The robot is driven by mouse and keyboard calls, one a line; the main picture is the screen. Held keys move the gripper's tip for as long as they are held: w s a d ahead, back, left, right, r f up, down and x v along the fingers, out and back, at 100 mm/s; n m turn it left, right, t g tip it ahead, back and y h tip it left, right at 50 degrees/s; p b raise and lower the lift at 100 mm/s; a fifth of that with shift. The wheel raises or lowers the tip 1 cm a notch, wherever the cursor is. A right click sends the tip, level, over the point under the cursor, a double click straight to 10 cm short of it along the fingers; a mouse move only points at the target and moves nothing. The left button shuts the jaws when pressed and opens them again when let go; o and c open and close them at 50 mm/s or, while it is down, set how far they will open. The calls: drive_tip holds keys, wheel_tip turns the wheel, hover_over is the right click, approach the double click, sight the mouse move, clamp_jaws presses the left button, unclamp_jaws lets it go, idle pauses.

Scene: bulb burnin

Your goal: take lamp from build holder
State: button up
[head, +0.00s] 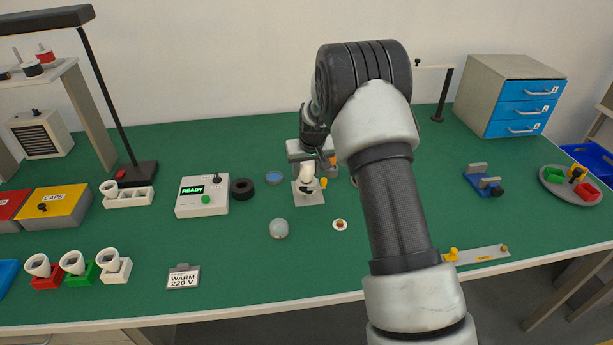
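The build holder (309,198) is a small grey plate with a yellow knob (323,183), standing near the middle of the green table. A white lamp part (307,173) appears to stand upright on it, its upper end hidden by my gripper. My gripper (305,159) points down directly over the holder, with its grey body at the lamp's top. The fingers are too small and too covered to tell whether they are open or shut on the lamp. Part of the area behind is hidden by my arm.
A glass dome (279,229) and a small white disc (340,225) lie in front of the holder. A black ring (242,189), a blue dish (275,177) and a READY box (203,196) are to the left.

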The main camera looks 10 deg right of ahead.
drive_tip(key=c, duration=0.5)
drive_tip(key=shift+o, duration=0.2)
wheel_tip(320, 180, up, 10)
drive_tip(key=shift+r+p, duration=0.1)
drive_tip(key=shift+p, duration=0.35)
drive_tip(key=shift+r+p, duration=1.3)
drive_tip(key=shift+r, duration=0.85)
